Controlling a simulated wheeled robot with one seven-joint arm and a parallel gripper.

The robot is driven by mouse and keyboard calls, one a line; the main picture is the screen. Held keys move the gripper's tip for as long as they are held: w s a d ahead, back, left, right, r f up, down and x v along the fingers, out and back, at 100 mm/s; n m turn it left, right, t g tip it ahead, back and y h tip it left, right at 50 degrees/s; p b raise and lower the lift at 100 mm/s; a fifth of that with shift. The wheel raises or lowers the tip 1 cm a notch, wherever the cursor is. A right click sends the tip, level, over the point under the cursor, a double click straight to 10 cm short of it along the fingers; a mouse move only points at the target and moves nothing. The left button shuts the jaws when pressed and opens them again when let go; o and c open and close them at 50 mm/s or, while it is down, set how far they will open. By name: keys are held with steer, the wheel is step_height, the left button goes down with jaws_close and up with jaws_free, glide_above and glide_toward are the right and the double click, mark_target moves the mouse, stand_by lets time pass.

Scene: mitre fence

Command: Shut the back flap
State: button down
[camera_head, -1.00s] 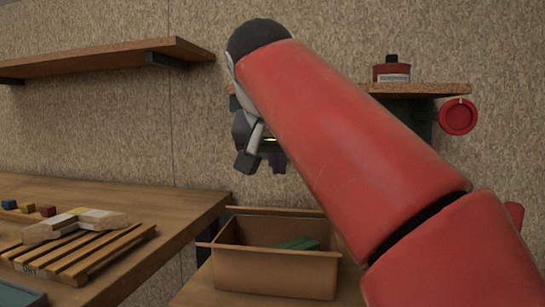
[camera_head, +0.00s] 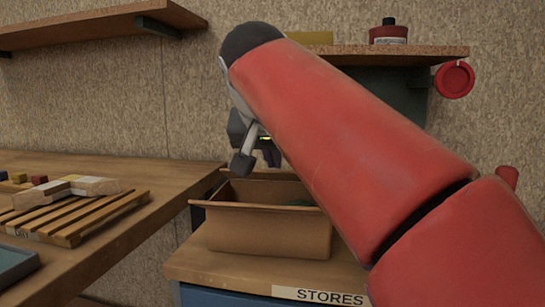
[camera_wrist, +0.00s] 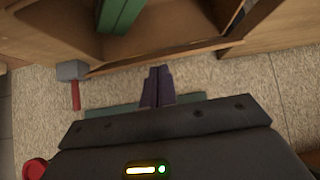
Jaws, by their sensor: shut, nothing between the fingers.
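An open brown box (camera_head: 266,236) stands on the cabinet marked STORES, with something green (camera_head: 299,203) inside. A brown strip at its rear, seemingly the back flap (camera_head: 262,175), sticks up or outward; its exact tilt is unclear. In the wrist view the box shows at the top with the green thing (camera_wrist: 120,14), and the flap seems to be the brown band (camera_wrist: 160,58) along its edge. My gripper (camera_head: 272,158) is over the rear of the box, partly hidden by my arm. Its dark purple fingers (camera_wrist: 157,88) are shut and empty, appearing just beyond the flap; contact cannot be told.
A shelf (camera_head: 400,51) holding a red jar (camera_head: 388,32) is on the wall behind my arm, with a red ring (camera_head: 454,79) at its end. A bench (camera_head: 150,180) with a slatted rack (camera_head: 75,222) stands left. A mallet (camera_wrist: 72,75) shows near the box.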

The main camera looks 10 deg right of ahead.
mark_target(272, 176)
steer(key=shift+s+f+b, duration=0.15)
steer(key=shift+f+b, duration=0.1)
steer(key=shift+b, duration=0.4)
steer(key=shift+s+a+f+t+b, duration=0.1)
steer(key=shift+s+t+b, duration=0.05)
steer(key=shift+t+b, duration=0.35)
steer(key=f+t+b, duration=0.1)
steer(key=b, duration=0.2)
steer(key=s+f+t+h+b, duration=0.1)
steer(key=b, duration=0.2)
steer(key=shift+s+a+f, duration=0.1)
steer(key=shift+a, duration=0.05)
steer(key=shift+s+a+f+b, duration=0.15)
steer(key=shift+s+f+b, duration=0.15)
steer(key=shift+b, duration=0.15)
steer(key=shift+r, duration=0.1)
